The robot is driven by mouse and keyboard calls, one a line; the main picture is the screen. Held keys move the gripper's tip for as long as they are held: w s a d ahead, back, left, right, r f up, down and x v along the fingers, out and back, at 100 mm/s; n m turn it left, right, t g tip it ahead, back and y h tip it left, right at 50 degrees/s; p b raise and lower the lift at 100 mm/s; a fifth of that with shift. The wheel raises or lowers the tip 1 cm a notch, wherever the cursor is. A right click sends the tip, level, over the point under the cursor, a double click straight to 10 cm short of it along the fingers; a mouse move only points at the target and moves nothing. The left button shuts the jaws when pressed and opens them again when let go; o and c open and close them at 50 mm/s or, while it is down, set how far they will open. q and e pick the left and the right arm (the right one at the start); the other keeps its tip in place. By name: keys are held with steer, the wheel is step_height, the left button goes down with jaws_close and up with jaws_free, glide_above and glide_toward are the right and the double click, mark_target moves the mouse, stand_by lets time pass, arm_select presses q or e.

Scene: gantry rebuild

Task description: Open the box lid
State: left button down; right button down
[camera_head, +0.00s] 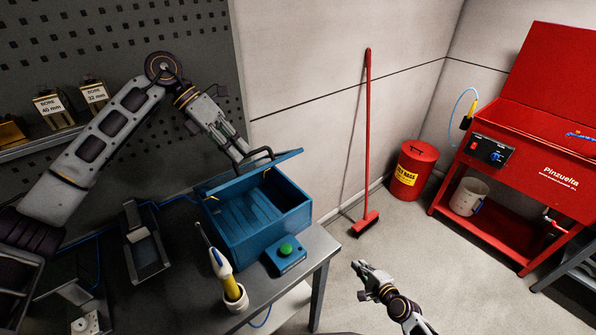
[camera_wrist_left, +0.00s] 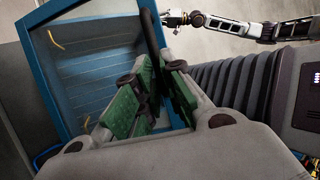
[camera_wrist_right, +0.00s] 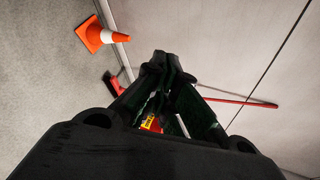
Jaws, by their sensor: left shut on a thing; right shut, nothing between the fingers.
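The blue box (camera_head: 236,238) stands on the grey bench, and its slatted inside shows from above. Its lid (camera_head: 287,157) is raised along the far side and seen almost edge-on; the exact angle is hard to tell. A dark bar handle (camera_head: 265,152) is on the lid. My left gripper (camera_head: 246,158) is shut on the handle at the lid's far side. In the left wrist view the dark handle (camera_wrist_left: 151,35) runs between the green-padded fingers beside the blue frame. My right gripper (camera_head: 362,268) is shut and empty, out past the bench's right end, touching nothing.
A blue unit with a green button (camera_head: 286,249) and a yellow-and-white tool in a cup (camera_head: 235,297) stand in front of the box. A red broom (camera_head: 367,150), red bin (camera_head: 413,170) and red washer (camera_head: 520,160) are to the right.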

arm_select(q)
steer(key=shift+w+a+f, duration=0.1)
steer(key=shift+a+f, duration=0.1)
steer(key=shift+f, duration=0.1)
arm_select(e)
steer(key=w+a+r+m+t+y, duration=0.1)
steer(key=a+r+m, duration=0.1)
steer(key=r, duration=0.6)
steer(key=w+a+r+m+t+y, duration=0.1)
steer(key=w+a+r+m+t, duration=0.15)
steer(key=r, duration=0.55)
steer(key=s+a+r+m+y, duration=0.2)
steer(key=a+r, duration=0.3)
steer(key=r, duration=0.4)
steer(key=s+a+r+m+y, duration=0.3)
steer(key=s+a+r+m, duration=0.1)
steer(key=r, duration=0.5)
steer(key=shift+a+r+m+y, duration=0.3)
steer(key=shift+a+m, duration=0.15)
steer(key=shift+a, duration=0.3)
steer(key=shift+w+a+t, duration=0.1)
steer(key=shift+a+t, duration=0.05)
steer(key=shift+t, duration=0.1)
steer(key=shift+x, duration=1.2)
steer(key=shift+x, duration=1.1)
